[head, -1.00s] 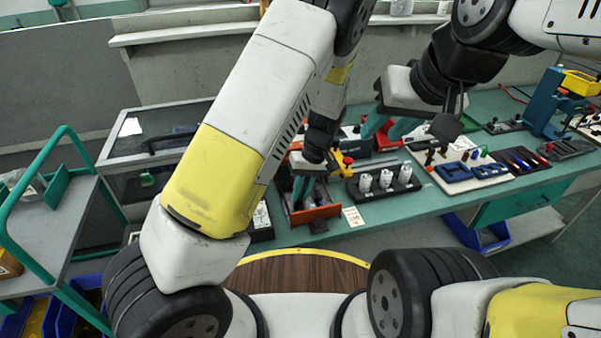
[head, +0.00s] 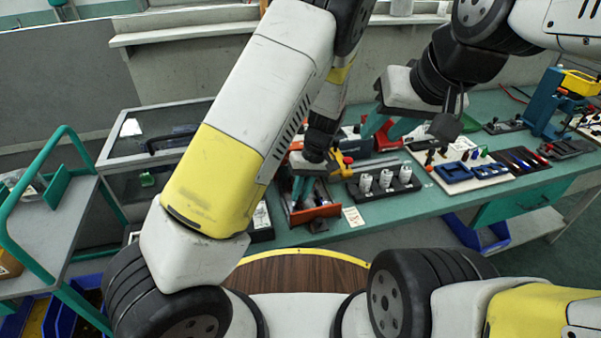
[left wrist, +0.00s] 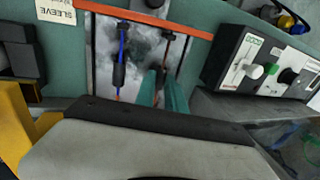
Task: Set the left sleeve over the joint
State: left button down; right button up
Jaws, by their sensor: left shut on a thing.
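My left gripper (head: 303,195) points down into the open red-edged tray (head: 321,213) on the bench. In the left wrist view, its two teal fingers (left wrist: 163,90) are shut around the right-hand cable there, on what looks like the left sleeve (left wrist: 162,76), a small dark piece mostly hidden between them. Red cable shows just below it. The joint under or near the fingers cannot be made out. Beside it, a blue-and-orange cable carries another black sleeve (left wrist: 119,75). My right gripper (head: 385,128) is above the bench, its teal fingers apart and empty.
A black rack with white cylinders (head: 386,181) stands right of the tray. A white board with blue parts (head: 460,165) lies further right. A control box with knobs (left wrist: 255,62) is close beside the tray. A sleeve label (left wrist: 57,10) lies by the tray.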

pick_arm(q)
jog(key=w, duration=0.2)
jog(key=w+a, duration=0.1)
jog(key=w, duration=0.1)
jog(key=shift+w, duration=0.4)
jog(key=c, duration=1.4)
grip_release()
jog(key=shift+a, duration=0.1)
jog(key=v, duration=0.8)
jog(key=shift+s+f, duration=0.1)
jog(key=shift+s, duration=0.05)
